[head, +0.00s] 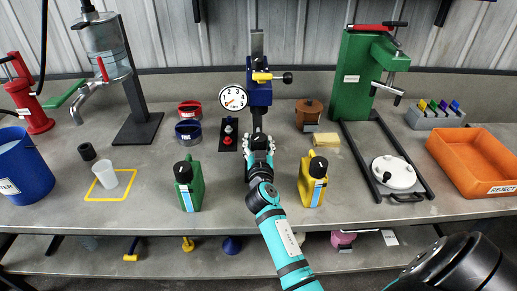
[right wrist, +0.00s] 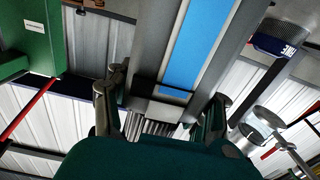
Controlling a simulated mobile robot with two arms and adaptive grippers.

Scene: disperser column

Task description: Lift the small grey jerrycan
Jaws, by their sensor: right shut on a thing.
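The grey jerrycan (right wrist: 150,50) fills the middle of the right wrist view, with a blue label strip on its face. My right gripper (right wrist: 163,108) has one finger on each side of it and is shut on it. In the head view my right gripper (head: 259,150) is at the middle of the bench, between the green and yellow jerrycans. It hides most of the grey jerrycan there, so I cannot tell whether it is off the bench. My left gripper is not in view.
A green jerrycan (head: 188,187) stands left of my gripper and a yellow jerrycan (head: 312,184) right of it. A blue press (head: 260,94) with a dial (head: 233,98) stands close behind. An orange reject tray (head: 480,160) is at the right.

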